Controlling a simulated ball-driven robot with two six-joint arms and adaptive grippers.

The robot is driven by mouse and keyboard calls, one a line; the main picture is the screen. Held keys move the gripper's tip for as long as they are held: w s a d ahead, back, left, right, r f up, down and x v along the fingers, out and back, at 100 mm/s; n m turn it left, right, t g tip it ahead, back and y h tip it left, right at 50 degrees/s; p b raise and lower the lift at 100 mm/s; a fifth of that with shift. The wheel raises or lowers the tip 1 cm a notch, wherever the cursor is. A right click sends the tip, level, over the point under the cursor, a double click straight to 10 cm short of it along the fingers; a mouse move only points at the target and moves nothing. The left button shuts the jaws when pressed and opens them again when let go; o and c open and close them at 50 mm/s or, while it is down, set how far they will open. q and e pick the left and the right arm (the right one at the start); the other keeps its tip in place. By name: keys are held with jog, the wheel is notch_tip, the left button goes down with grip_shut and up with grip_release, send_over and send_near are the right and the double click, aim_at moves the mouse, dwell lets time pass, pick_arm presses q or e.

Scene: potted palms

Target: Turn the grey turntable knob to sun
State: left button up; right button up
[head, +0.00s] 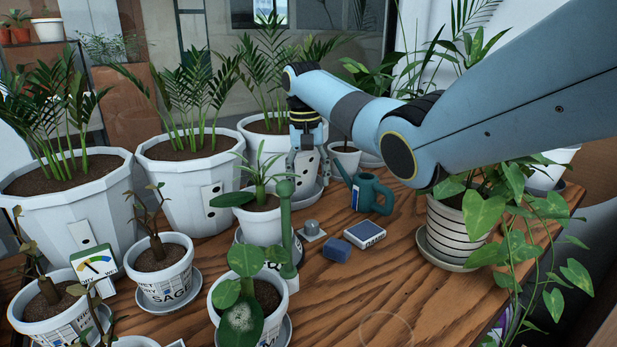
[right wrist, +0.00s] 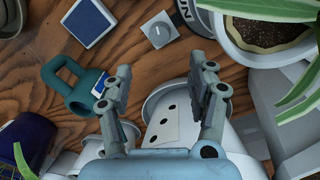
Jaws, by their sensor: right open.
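The grey knob (head: 312,227) stands on a small square plate on the wooden table, right of the green post. In the right wrist view the knob (right wrist: 158,29) shows from above with a small pale mark. Next to it is a dark rim (right wrist: 184,12) with the letters "UN", beside a white pot (right wrist: 228,42). My right gripper (head: 307,165) is open and empty, behind the knob and apart from it. In the right wrist view its fingertips (right wrist: 161,68) are spread below the knob. My left gripper is out of view.
A green watering can (head: 373,192), a blue-and-white box (head: 365,235) and a blue block (head: 337,249) are right of the knob. A green post (head: 286,230) and a potted plant (head: 259,222) are left. The front right of the table (head: 400,300) is clear.

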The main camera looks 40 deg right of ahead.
aim_at(312, 223)
jog(key=d+f+n+t+b, duration=0.1)
jog(key=s+d+f+n+b, duration=0.1)
jog(key=n, duration=0.1)
jog(key=s+d+f+n+t+b, duration=0.1)
jog(key=d, duration=0.1)
jog(key=shift+s+n+t, duration=0.1)
jog(key=shift+n+t, duration=0.2)
jog(key=shift+n, duration=0.1)
jog(key=a+f+n+b, duration=0.1)
jog(key=f+n, duration=0.1)
jog(key=f, duration=0.1)
jog(key=w+a+f+n+t+y+b, duration=0.1)
jog(key=f+n+b, duration=0.1)
jog(key=f, duration=0.1)
jog(key=a+f+n+t+b, duration=0.1)
jog(key=f+n+b, duration=0.1)
jog(key=f, duration=0.1)
jog(key=shift+w+a+n+y, duration=0.2)
jog(key=shift+n+y, duration=0.1)
jog(key=shift+y, duration=0.1)
jog(key=c, duration=1.1)
jog(key=shift+c, duration=0.2)
